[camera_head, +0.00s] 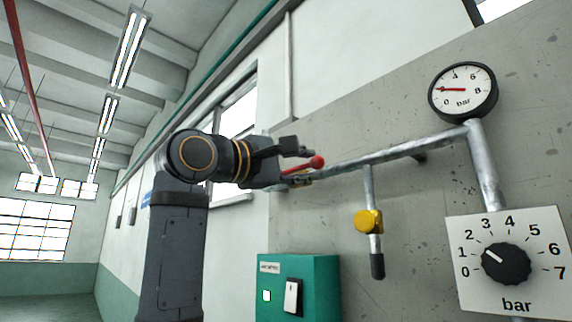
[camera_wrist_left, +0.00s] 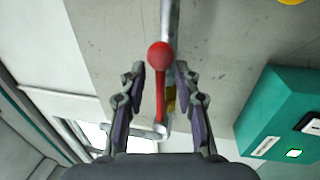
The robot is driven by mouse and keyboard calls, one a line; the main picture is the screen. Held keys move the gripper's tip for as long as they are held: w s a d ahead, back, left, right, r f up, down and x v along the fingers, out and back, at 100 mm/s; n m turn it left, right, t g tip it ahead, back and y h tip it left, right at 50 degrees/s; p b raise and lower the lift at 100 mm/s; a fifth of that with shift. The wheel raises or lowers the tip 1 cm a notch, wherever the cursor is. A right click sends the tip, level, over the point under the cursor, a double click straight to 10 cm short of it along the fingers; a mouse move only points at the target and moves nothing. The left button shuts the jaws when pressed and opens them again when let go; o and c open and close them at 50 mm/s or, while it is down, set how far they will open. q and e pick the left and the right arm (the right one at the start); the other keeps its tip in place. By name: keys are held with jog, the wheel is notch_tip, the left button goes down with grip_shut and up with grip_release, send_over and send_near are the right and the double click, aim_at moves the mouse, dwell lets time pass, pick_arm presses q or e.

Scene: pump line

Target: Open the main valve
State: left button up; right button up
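The main valve's lever is red with a round knob (camera_head: 317,162), at the left end of the grey wall pipe (camera_head: 400,151). In the left wrist view the red lever (camera_wrist_left: 160,90) stands between my fingers, its knob level with the fingertips. A brass-coloured part (camera_wrist_left: 170,98) shows behind it. In that view the lever appears roughly in line with the pipe; its true angle is hard to tell. My left gripper (camera_head: 309,167) is open around the lever, with a visible gap on both sides. My right gripper is not in view.
A round pressure gauge (camera_head: 463,91) reads about 2 bar. A yellow valve (camera_head: 369,222) sits on a downward branch pipe. A black knob (camera_head: 508,264) on a white dial plate points between 1 and 2. A green box (camera_head: 325,285) with a switch is below my gripper.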

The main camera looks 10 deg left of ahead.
pick_arm(q)
jog(key=v, duration=1.1)
jog(key=shift+w, duration=0.15)
